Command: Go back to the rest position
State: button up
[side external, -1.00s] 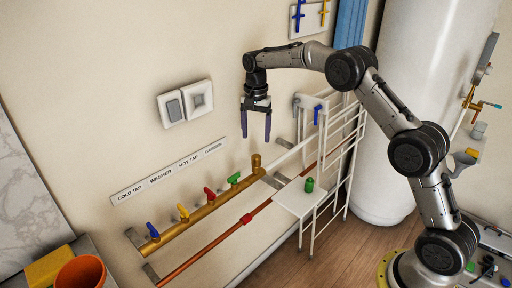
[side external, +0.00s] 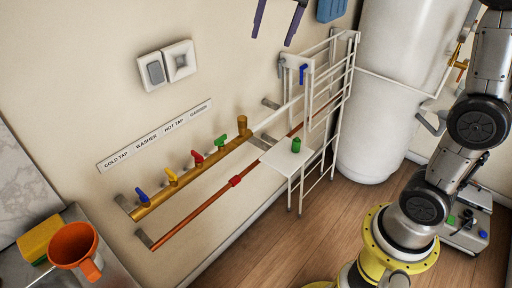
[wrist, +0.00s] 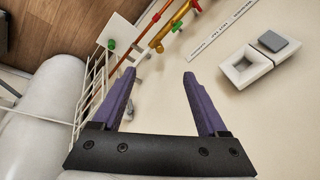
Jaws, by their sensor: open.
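My gripper (side external: 278,20) shows only its two purple fingers at the top edge of the side external view. They are apart and empty, above the rack and well clear of the wall fittings. In the wrist view my gripper (wrist: 157,82) has its fingers spread with nothing between them, facing the cream wall. The rest of the wrist is cut off in the side external view.
A brass manifold (side external: 190,177) with blue, yellow, red and green taps runs along the wall below a label strip (side external: 155,136). A white rack (side external: 330,110) carries a shelf with a green object (side external: 296,145). Wall switches (side external: 166,65) and a white tank (side external: 385,90) stand nearby.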

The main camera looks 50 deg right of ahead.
jog(key=s+a+n+t, duration=0.1)
jog(key=s+n, duration=0.1)
jog(key=s, duration=0.6)
jog(key=s+a+f+n+t, duration=0.1)
jog(key=s+f+n, duration=0.7)
jog(key=s+f, duration=0.4)
jog(key=s, duration=0.4)
jog(key=shift+a+f+n, duration=0.2)
jog(key=shift+f+n, duration=0.1)
